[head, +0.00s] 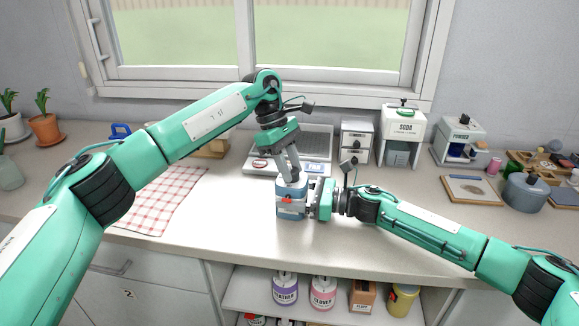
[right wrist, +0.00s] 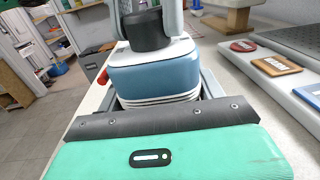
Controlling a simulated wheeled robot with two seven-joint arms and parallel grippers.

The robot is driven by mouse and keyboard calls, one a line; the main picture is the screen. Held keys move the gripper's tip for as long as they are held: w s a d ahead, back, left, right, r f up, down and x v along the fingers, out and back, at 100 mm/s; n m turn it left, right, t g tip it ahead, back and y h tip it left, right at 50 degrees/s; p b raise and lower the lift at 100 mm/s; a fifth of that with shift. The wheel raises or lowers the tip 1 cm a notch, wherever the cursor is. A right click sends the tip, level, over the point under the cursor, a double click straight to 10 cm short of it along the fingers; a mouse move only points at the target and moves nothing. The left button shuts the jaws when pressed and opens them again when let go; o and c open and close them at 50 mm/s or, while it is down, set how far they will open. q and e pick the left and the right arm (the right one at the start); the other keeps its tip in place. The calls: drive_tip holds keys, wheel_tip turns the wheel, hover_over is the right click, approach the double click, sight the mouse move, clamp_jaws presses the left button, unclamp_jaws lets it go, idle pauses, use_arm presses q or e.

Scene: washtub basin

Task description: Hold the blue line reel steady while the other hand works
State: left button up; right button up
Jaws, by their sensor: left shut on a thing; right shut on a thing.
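The blue line reel (head: 290,210) is a blue block with a white top and a dark knob, standing on the counter at the middle in the head view. In the right wrist view the reel (right wrist: 152,75) fills the upper middle, with pale line under its blue body and a small red part at its left. My left gripper (head: 290,176) comes down from above and is shut on the dark knob (right wrist: 143,30). My right gripper (head: 305,203) comes from the right and is shut on the reel's body. Its fingers partly hide the lower body.
A scale (head: 257,166) stands just behind the reel. A small drawer unit (head: 355,138), a soda dispenser (head: 404,125) and a powder dispenser (head: 463,138) stand at the back right. A checkered cloth (head: 160,198) lies left. The counter's front edge is close.

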use_arm(q)
drive_tip(key=m, duration=0.2)
drive_tip(key=m+g+y, duration=0.1)
drive_tip(key=m, duration=0.2)
drive_tip(key=shift+w+y, duration=0.15)
drive_tip(key=shift+y, duration=0.15)
idle(0.4)
drive_tip(key=o, duration=1)
drive_tip(key=shift+g, duration=0.3)
drive_tip(key=v, duration=0.7)
drive_tip(key=shift+r, duration=0.3)
use_arm(e)
drive_tip(key=o, duration=1.2)
drive_tip(key=shift+o, duration=0.2)
